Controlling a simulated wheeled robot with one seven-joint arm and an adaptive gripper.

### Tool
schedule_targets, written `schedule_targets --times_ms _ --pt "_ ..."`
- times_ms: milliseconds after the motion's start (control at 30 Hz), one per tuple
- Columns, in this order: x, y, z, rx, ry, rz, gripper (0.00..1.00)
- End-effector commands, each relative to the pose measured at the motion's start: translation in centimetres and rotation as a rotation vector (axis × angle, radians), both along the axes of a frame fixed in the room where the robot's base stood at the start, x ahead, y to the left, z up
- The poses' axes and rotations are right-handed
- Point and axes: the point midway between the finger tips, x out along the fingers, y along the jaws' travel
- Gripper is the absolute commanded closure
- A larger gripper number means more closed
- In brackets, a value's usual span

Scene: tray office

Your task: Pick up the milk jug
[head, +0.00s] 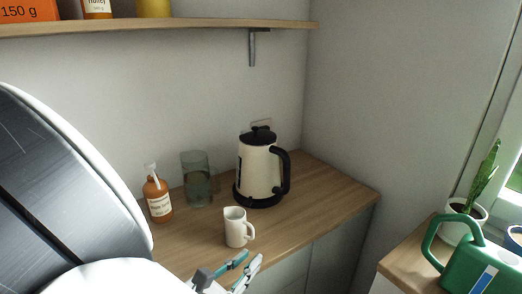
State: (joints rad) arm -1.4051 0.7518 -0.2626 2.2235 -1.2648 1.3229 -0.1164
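The milk jug (236,228) is a small white jug with a spout and a handle on its right side. It stands upright on the wooden counter near the front edge. My gripper (244,270) shows at the bottom of the head view, with grey and teal fingers spread apart. It is open and empty, in front of and below the jug in the picture, and appears apart from it. Part of the gripper is cut off by the frame's bottom edge.
A cream kettle (258,170) with a black handle stands behind the jug. A glass pitcher (197,180) and an orange bottle (157,199) stand to its left. A shelf (200,24) hangs above. A green watering can (480,265) and potted plant (458,228) are at right.

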Motion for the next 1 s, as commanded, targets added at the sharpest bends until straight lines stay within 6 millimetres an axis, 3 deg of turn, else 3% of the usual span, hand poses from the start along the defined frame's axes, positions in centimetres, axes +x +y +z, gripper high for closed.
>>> schedule_targets --times_ms 33,133,300,700,1000 --pt "-0.3 1.5 -0.5 -0.051 -0.015 0.058 0.82" --pt "-0.6 3.5 -1.0 -0.116 -0.036 0.136 0.82" --pt "-0.6 4.6 -1.3 -0.16 -0.056 0.187 0.82" --pt "5.4 1.9 -1.5 -0.16 -0.055 0.187 0.82" --pt "7.3 1.0 -1.4 -0.16 -0.055 0.186 0.82"
